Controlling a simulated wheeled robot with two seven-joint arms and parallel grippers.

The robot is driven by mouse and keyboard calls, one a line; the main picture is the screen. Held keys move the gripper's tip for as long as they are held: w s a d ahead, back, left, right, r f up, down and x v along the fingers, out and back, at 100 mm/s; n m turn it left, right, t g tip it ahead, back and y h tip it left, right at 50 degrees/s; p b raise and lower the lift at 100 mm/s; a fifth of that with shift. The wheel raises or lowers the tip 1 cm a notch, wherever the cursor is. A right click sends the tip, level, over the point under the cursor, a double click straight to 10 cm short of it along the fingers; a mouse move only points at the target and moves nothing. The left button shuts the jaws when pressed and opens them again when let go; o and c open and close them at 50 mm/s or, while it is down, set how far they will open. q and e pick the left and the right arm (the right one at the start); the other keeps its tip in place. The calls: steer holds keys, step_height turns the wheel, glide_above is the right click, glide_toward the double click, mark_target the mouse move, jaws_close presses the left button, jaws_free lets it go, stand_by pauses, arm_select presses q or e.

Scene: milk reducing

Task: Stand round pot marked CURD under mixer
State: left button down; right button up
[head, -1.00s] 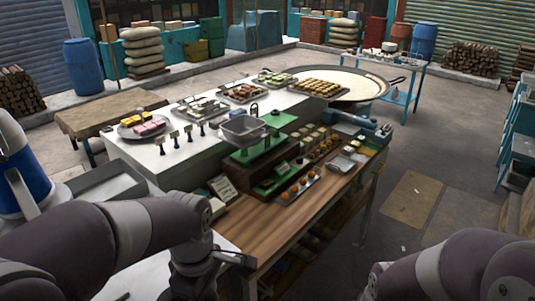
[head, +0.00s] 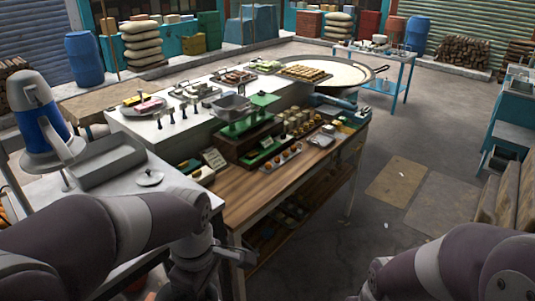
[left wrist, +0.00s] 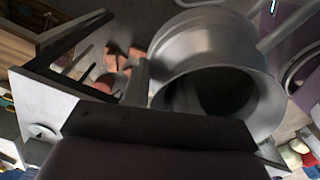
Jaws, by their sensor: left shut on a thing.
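A grey metal round pot (left wrist: 205,55) with a flared rim fills the upper right of the left wrist view, tilted in that picture. Its dark open mouth faces the camera, and no CURD marking shows. The blue and grey mixer (head: 42,128) stands at the far left on a white table. My right gripper is out of view.
A grey tray (head: 103,166) and a small white lid-like disc (head: 149,178) lie on the white table near the mixer. The wood counter (head: 262,187) with sweets and a display stand lies right of it. Open floor (head: 345,245) shows to the right.

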arm_select(q)
steer(key=shift+w+f, duration=0.2)
steer(key=shift+f, duration=0.15)
steer(key=w+a+f+m+b, duration=0.3)
steer(key=w+f+m+b, duration=0.3)
steer(key=f, duration=0.7)
steer(key=w+a+f+m+b, duration=0.4)
steer(key=w+f+m, duration=0.35)
steer(key=f, duration=0.45)
step_height(320, 180, down, 6)
steer(key=s, duration=0.2)
steer(key=shift+s+m, duration=0.2)
steer(key=shift+m, duration=0.15)
steer(key=shift+a, duration=0.1)
